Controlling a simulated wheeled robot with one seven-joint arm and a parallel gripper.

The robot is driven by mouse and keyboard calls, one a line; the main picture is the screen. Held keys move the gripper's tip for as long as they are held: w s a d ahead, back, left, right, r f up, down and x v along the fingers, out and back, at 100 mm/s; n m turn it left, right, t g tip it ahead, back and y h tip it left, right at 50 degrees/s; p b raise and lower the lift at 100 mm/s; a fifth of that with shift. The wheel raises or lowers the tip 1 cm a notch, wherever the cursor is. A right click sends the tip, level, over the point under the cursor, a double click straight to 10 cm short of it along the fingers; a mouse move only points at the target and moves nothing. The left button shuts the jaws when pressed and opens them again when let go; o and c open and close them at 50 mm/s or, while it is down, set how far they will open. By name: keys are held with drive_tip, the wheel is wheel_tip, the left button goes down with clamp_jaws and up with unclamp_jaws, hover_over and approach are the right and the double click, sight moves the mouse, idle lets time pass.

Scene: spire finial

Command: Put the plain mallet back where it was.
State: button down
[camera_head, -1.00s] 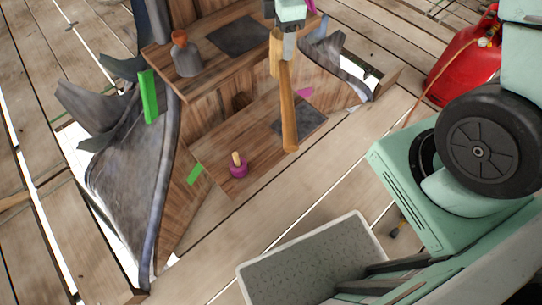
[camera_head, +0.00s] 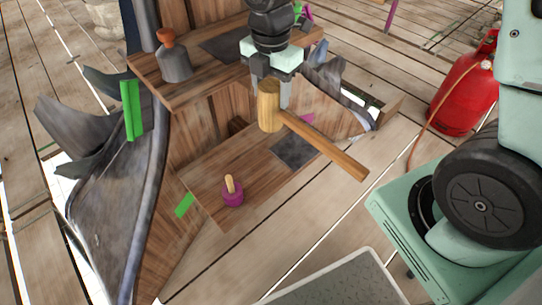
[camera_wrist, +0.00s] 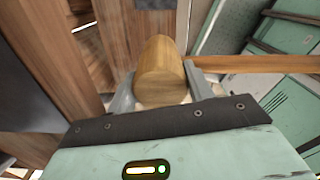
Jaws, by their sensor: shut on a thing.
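The plain wooden mallet (camera_head: 269,107) is in my gripper (camera_head: 271,92), in the air in front of the stepped wooden stand. In the head view its head is between my fingers and its handle slants down to the right. In the wrist view the mallet head (camera_wrist: 160,72) sits between the two fingers of my gripper (camera_wrist: 162,88), and the handle runs off to the right. A dark square patch (camera_head: 295,150) lies on the lower step, below the mallet. Another dark patch (camera_head: 222,48) is on the upper shelf, partly hidden by my arm.
A grey bell-like object with an orange top (camera_head: 174,62) stands on the upper shelf. A magenta pot with a wooden peg (camera_head: 232,195) stands on the lower step. A red gas cylinder (camera_head: 466,95) is at right. A grey tray (camera_head: 345,285) is at front.

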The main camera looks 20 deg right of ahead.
wheel_tip(320, 180, down, 20)
drive_tip(key=b, duration=0.5)
drive_tip(key=shift+b, duration=0.35)
drive_tip(key=shift+f, duration=0.15)
drive_tip(key=c, duration=0.6)
unclamp_jaws()
drive_tip(key=shift+f, duration=0.1)
